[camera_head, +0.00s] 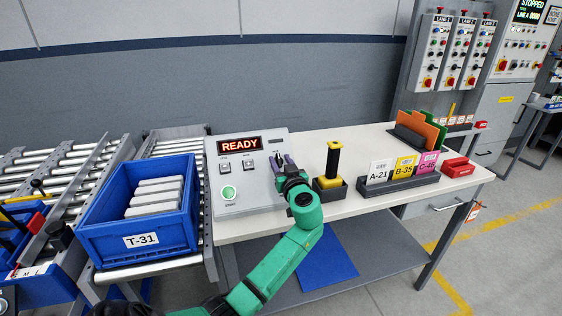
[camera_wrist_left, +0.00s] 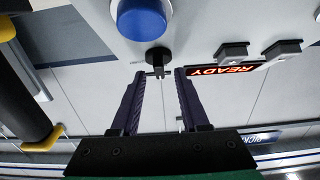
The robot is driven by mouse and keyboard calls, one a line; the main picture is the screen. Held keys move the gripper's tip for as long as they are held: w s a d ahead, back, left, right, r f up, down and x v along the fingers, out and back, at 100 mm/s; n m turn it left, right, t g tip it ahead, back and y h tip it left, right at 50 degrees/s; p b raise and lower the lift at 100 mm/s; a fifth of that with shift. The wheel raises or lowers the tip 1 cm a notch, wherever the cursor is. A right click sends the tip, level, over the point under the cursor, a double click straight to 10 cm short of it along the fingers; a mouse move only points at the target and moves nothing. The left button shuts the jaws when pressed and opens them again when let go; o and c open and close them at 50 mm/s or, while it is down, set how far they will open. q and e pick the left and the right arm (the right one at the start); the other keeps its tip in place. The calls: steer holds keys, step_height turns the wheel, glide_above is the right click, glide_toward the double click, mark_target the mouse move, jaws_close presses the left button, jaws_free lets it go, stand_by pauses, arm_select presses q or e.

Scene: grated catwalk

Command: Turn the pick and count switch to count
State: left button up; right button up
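The pale control console (camera_head: 250,200) stands at the left end of the white table. In the left wrist view, which is upside down, a black knob (camera_wrist_left: 157,57) sits on the console, probably the pick and count switch; its setting cannot be read. My left gripper (camera_head: 279,162) is at the console's right side, largely covering the knob in the head view. In the wrist view the left gripper's fingers (camera_wrist_left: 164,72) are apart, with tips close to the knob, one to each side. Contact cannot be told. My right gripper is not in view.
A large blue button (camera_wrist_left: 140,16) is near the knob. A yellow-black handled tool (camera_head: 333,165) stands right of my gripper; a blue crate (camera_head: 140,242) is left.

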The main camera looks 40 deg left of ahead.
arm_select(q)
jaws_close()
steer(key=shift+m, duration=0.4)
steer(key=shift+s+m+t+h, duration=0.1)
steer(key=shift+m+t+h, duration=0.4)
steer(key=shift+m+t, duration=0.15)
steer(key=shift+r+m+t+h+p, duration=0.1)
steer(key=shift+m+t+h+p, duration=0.45)
steer(key=shift+m, duration=0.5)
steer(key=m+h+p, duration=0.2)
steer(key=m+p, duration=0.1)
steer(key=p, duration=0.1)
steer(key=m+t+h+p, duration=0.1)
steer(key=m+h+p, duration=0.2)
steer(key=m+p, duration=0.1)
steer(key=m+h+p, duration=0.2)
steer(key=m+p, duration=0.1)
steer(key=p, duration=0.2)
steer(key=shift+s+a+r+t+h, duration=0.15)
steer(key=shift+a+r+t+h, duration=0.2)
steer(key=shift+t, duration=0.05)
steer(key=shift+f+m+h+p, duration=0.25)
steer(key=shift+m+h+p, duration=0.15)
steer(key=shift+m+p, duration=0.45)
steer(key=shift+o, duration=0.3)
jaws_free()
